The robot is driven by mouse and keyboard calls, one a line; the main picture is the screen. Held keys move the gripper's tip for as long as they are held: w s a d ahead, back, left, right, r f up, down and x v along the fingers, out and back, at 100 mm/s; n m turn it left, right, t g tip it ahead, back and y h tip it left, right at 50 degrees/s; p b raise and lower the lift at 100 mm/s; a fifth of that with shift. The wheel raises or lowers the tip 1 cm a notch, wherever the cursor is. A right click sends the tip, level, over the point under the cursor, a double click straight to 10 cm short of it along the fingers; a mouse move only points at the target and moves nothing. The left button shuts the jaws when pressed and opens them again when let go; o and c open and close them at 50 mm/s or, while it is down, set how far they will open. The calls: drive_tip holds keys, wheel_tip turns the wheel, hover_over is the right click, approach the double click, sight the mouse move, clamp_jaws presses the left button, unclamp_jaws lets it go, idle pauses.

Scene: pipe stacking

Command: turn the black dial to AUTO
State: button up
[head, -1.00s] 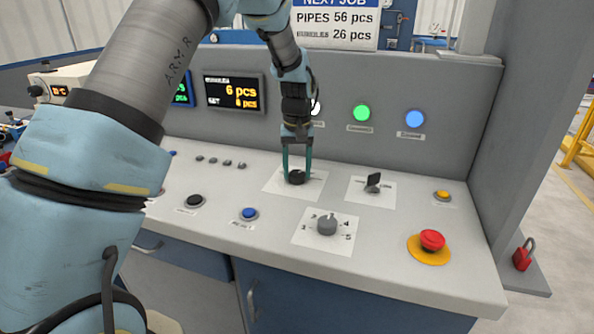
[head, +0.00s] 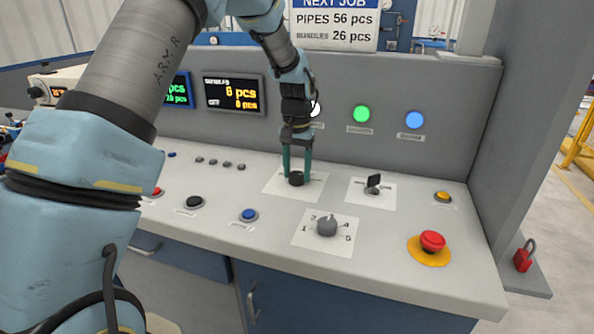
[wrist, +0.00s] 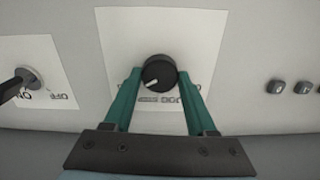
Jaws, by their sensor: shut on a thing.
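The black dial (head: 296,179) stands on a white label plate (head: 312,188) on the grey console. It also shows in the wrist view (wrist: 158,70), with a short white pointer mark aimed down and left in that picture. Lettering beside it is upside down there and too blurred to read, so I cannot tell which word the mark faces. My gripper (head: 297,172) points down at the dial. Its two green fingers (wrist: 159,77) are shut on the dial, one on each side.
A second black switch (head: 374,183) stands to the right, and a grey numbered knob (head: 326,226) stands in front. A blue button (head: 249,214), a black button (head: 195,201) and a red emergency button (head: 432,240) are around. The upright panel with displays (head: 232,93) rises behind.

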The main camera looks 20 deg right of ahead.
sight(297, 174)
drive_tip(key=o, duration=1.4)
wheel_tip(297, 174, up, 11)
drive_tip(key=shift+f+b, duration=0.1)
drive_tip(key=shift+b, duration=1.1)
